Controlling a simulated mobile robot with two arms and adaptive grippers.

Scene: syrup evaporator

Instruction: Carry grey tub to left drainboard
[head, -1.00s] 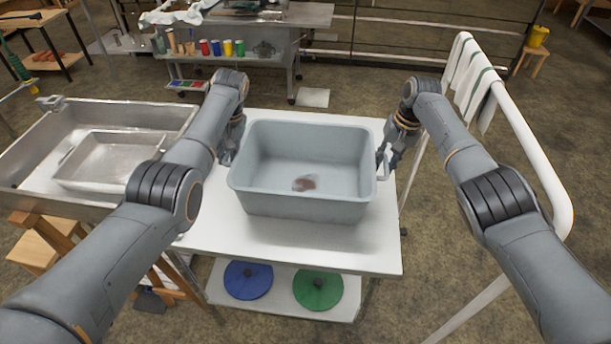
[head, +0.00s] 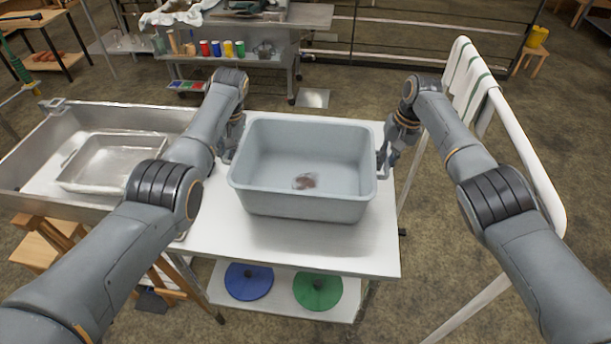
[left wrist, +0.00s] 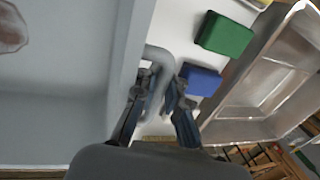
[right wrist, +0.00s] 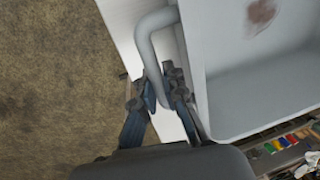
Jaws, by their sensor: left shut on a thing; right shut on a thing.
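The grey tub (head: 303,203) is upright over the white table (head: 300,250) in the middle of the head view, with a brownish stain or small thing on its inside floor. I cannot tell whether its bottom touches the table. My left gripper (head: 231,153) is shut on the tub's left handle, which shows in the left wrist view (left wrist: 158,60). My right gripper (head: 384,163) is shut on the right handle, seen in the right wrist view (right wrist: 148,42). I cannot tell which surface is the left drainboard.
A metal basin (head: 30,160) holding a shallow metal pan (head: 110,155) stands at left. A green block (left wrist: 225,35) and a blue block (left wrist: 203,82) lie beside the tub. A white rail (head: 530,165) with towels stands at right. Blue and green discs lie on the lower shelf.

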